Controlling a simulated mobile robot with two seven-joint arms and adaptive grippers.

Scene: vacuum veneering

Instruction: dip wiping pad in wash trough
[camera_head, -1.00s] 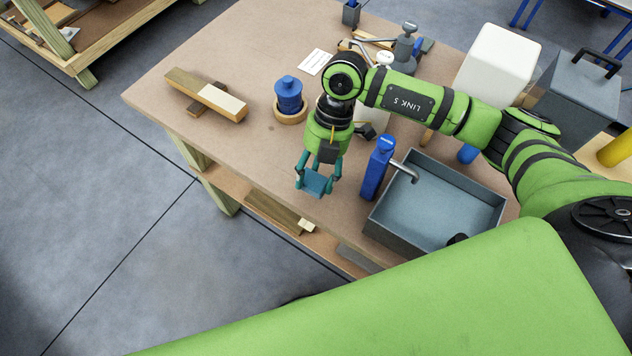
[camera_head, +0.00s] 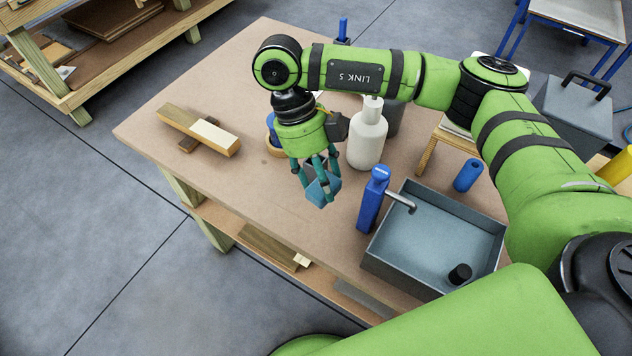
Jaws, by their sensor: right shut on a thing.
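My right gripper (camera_head: 318,172) is shut on the blue wiping pad (camera_head: 323,190). It holds the pad tilted above the table, to the left of the wash trough. The wash trough (camera_head: 486,220) is a grey rectangular basin at the table's front right. Its inside is blue-grey, and a small black cylinder (camera_head: 460,273) shows at its near right part. A blue tap post with a metal spout (camera_head: 372,200) stands at the trough's left side, between the trough and the pad. My left gripper is out of view.
A white bottle (camera_head: 367,138) stands behind the tap. A blue cylinder (camera_head: 468,175) is behind the trough. Wooden blocks (camera_head: 198,131) lie at the table's left. A blue container in a wooden ring (camera_head: 273,135) is partly hidden by my gripper. The table's front left (camera_head: 270,200) is clear.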

